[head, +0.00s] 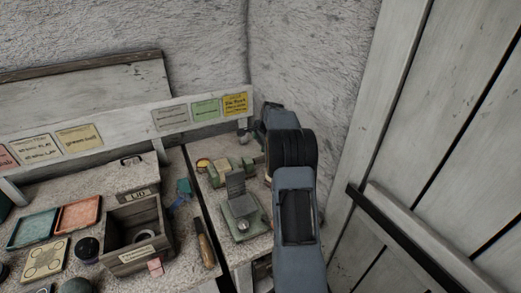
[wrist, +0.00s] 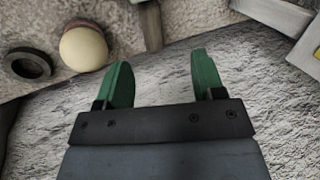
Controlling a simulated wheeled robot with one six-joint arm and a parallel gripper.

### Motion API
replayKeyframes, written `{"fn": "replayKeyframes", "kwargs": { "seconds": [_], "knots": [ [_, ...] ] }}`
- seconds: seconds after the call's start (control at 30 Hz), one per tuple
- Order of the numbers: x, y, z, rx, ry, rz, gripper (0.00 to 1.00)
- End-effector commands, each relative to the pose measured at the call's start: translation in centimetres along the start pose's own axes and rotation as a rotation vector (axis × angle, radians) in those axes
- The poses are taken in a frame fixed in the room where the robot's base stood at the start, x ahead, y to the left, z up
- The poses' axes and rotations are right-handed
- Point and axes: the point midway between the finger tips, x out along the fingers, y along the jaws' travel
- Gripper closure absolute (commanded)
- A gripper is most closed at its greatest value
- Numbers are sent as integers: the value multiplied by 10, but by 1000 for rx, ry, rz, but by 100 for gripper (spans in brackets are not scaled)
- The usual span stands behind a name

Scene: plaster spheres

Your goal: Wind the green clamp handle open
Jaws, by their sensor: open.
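In the head view a green-based device (head: 240,222) with a grey upright plate stands on the right bench section, left of my arm; it may be the clamp. I cannot tell which green part is the clamp handle. My gripper (wrist: 159,82) shows in the wrist view with two green fingers wide apart and nothing between them. In the head view my arm hides the gripper and part of the bench. No clamp handle is recognisable in the wrist view.
An open wooden box (head: 137,238), red tray (head: 78,213) and teal tray (head: 33,229) stand on the left bench. A wooden-handled tool (head: 205,249) lies near the gap. The wrist view shows a pale ball (wrist: 84,48) and dark ring (wrist: 28,65). A plank door (head: 440,130) stands right.

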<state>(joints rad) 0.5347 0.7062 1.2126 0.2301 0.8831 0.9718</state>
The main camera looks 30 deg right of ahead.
Motion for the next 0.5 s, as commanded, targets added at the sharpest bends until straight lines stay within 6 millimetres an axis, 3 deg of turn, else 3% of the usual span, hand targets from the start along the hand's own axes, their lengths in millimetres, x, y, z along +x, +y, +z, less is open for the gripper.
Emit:
{"fn": "replayKeyframes", "kwargs": {
  "seconds": [0.17,0.5],
  "knots": [
    [-7,0,-7,45,26,84,38],
    [47,8,-6,66,20,98,38]
  ]
}}
